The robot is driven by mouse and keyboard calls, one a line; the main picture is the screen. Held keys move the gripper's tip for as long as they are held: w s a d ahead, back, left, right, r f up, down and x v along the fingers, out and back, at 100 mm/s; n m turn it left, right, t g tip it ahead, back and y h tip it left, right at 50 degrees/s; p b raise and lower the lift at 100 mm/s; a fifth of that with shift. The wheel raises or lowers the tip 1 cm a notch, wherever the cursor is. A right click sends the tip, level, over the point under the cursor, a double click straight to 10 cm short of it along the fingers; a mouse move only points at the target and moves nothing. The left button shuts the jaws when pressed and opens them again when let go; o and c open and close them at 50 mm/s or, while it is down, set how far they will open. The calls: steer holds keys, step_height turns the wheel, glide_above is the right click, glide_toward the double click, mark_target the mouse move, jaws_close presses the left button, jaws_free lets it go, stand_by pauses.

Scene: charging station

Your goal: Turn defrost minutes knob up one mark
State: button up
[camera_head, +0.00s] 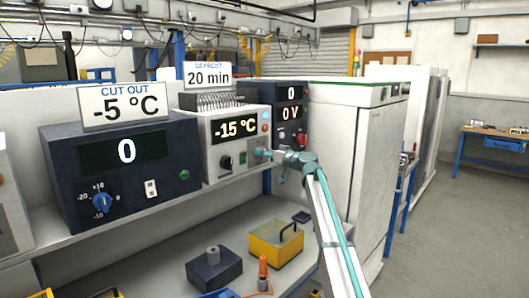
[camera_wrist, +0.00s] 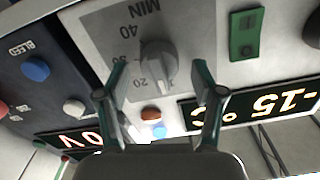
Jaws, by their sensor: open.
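The defrost minutes knob (camera_wrist: 158,68) is a grey round knob with a raised ridge, on a grey dial plate (camera_wrist: 100,45) marked MIN, upside down in the wrist view. Numbers including 40 and 20 show around it; some are partly covered. I cannot tell exactly which mark the ridge points at. My gripper (camera_wrist: 160,76) is open, with one finger on each side of the knob; contact is not clear. In the head view my gripper (camera_head: 268,155) is at the right of the -15 °C unit's front (camera_head: 212,170) and hides the knob. A sign (camera_head: 208,76) reads DEFROST 20 min.
A dark blue unit (camera_head: 60,165) with a CUT OUT -5 °C sign stands left. Another dark unit (camera_wrist: 45,95) with buttons is beside the knob's panel. A green switch (camera_wrist: 245,35) sits near the knob. A white cabinet (camera_head: 350,170) stands right; yellow and blue boxes lie below.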

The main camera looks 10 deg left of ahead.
steer(key=shift+w+a, duration=0.1)
steer(key=c, duration=1.1)
steer(key=shift+c, duration=0.2)
steer(key=shift+f+b, duration=0.1)
steer(key=shift+b, duration=0.2)
steer(key=m+b, duration=0.2)
steer(key=m, duration=0.1)
steer(key=shift+f+m, duration=0.1)
steer(key=shift+m, duration=0.3)
steer(key=m, duration=0.5)
steer(key=shift+w+m+b, duration=0.1)
steer(key=shift+m+b, duration=0.3)
steer(key=o, duration=1.1)
